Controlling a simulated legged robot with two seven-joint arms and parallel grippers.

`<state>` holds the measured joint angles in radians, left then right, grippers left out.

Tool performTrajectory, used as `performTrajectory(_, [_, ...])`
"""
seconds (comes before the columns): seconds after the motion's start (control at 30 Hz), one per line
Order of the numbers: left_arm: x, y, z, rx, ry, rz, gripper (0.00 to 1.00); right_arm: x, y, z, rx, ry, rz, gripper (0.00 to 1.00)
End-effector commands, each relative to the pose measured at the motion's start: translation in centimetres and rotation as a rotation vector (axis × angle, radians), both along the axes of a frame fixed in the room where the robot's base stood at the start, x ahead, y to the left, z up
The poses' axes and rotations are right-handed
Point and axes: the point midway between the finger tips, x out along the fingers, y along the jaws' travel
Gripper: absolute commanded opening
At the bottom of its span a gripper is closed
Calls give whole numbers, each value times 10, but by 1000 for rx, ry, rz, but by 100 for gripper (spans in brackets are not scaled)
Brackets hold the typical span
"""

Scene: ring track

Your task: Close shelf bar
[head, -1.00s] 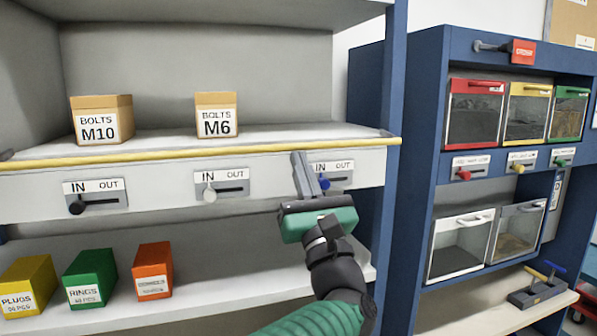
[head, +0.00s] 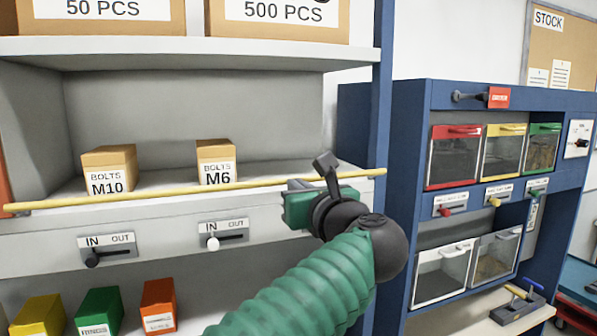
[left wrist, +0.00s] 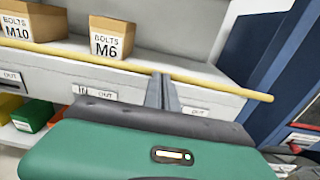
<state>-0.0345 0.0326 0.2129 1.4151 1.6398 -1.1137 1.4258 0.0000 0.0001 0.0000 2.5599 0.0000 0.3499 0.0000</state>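The yellow shelf bar (head: 130,195) runs along the front edge of the shelf, below two bolt boxes. It also shows in the left wrist view (left wrist: 70,52), its right end sticking out in front of the blue post. My right gripper is not in view.
The M10 box (head: 109,170) and M6 box (head: 216,163) stand behind the bar. Two IN/OUT sliders (head: 107,249) (head: 223,235) sit on the panel below. A blue cabinet (head: 405,150) with coloured bins stands to the right.

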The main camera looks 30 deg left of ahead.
Motion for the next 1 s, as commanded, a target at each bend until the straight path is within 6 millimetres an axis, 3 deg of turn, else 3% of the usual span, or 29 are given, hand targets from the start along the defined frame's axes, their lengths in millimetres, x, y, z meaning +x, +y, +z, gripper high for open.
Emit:
performTrajectory(0.03, [1,1,20,-33,27,1,0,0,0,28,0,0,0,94])
performTrajectory(0.3, [7,9,35,-214,179,5,0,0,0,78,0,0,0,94])
performTrajectory(0.6, [17,21,47,-241,207,5,0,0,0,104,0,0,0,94])
performTrajectory(1.0, [32,40,63,-240,204,5,0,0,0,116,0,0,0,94])
